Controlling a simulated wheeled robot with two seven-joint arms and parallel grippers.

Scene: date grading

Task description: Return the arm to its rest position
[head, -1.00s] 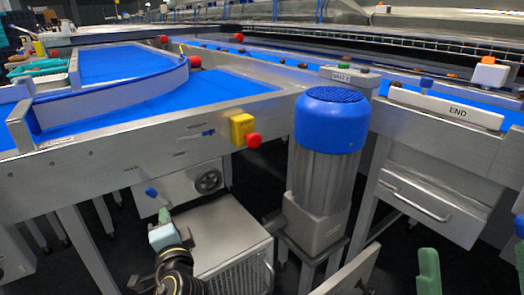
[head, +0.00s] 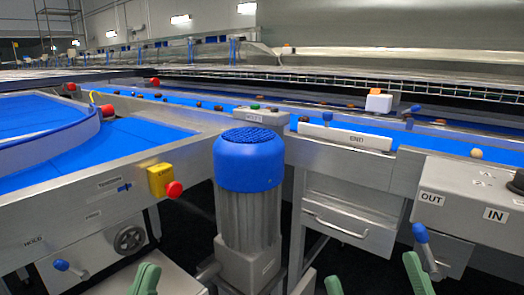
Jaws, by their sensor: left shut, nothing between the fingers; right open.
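My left gripper (head: 145,279) shows at the bottom left of the head view as green fingertips close together. It is shut and holds nothing, in front of the conveyor frame and left of the blue-topped motor (head: 249,160). My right gripper (head: 376,280) shows at the bottom right as two green fingertips set wide apart. It is open with nothing between the fingers. The arms behind both grippers are cut off by the bottom edge.
Blue belts (head: 125,140) run across the view, with several small brown dates on the far one. A yellow box with a red button (head: 160,180) is on the frame. A grey IN/OUT box (head: 470,193) stands at right.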

